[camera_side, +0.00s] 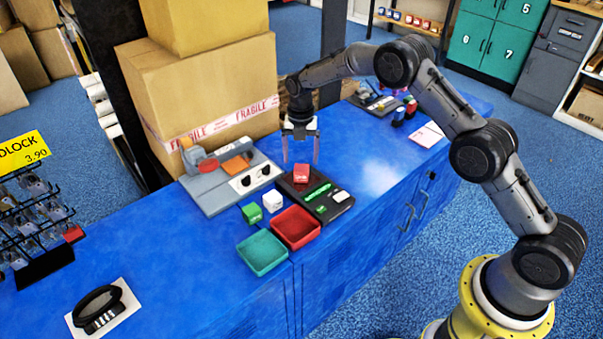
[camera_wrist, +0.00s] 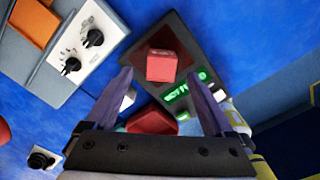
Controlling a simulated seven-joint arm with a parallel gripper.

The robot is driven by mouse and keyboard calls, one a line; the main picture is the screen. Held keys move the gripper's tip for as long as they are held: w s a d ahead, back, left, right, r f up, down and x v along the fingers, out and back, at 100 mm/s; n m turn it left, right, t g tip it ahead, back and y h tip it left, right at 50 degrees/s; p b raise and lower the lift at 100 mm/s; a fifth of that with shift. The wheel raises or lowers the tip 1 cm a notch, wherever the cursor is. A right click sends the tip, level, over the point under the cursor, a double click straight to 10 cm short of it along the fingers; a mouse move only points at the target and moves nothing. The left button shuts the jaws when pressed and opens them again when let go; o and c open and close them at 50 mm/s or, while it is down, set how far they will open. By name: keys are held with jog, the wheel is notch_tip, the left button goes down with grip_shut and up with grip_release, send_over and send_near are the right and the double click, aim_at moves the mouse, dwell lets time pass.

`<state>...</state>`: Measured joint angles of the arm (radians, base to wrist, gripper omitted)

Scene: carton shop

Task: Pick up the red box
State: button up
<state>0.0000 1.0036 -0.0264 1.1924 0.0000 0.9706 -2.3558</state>
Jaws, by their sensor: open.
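The red box (camera_side: 301,173) is a small red cube standing on the dark plate of a scale with a green display (camera_side: 317,192). It also shows in the wrist view (camera_wrist: 161,65), in the upper middle, beyond the fingertips. My gripper (camera_side: 301,160) is open and empty above the counter, close to the red box in the side view. In the wrist view its two fingers (camera_wrist: 157,82) are spread wide, and the box appears between and past their tips. I see no contact between the fingers and the box.
A red tray (camera_side: 296,227) and a green tray (camera_side: 262,252) stand in front of the scale. A green box (camera_side: 252,213) and a white box (camera_side: 272,201) are beside them. A grey device with knobs (camera_side: 228,178) is left, with large cartons (camera_side: 200,85) behind.

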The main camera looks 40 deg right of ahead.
aim_at(301, 168)
notch_tip(301, 168, down, 5)
jog(key=shift+s+r, duration=0.1)
grip_shut()
dwell(0.6)
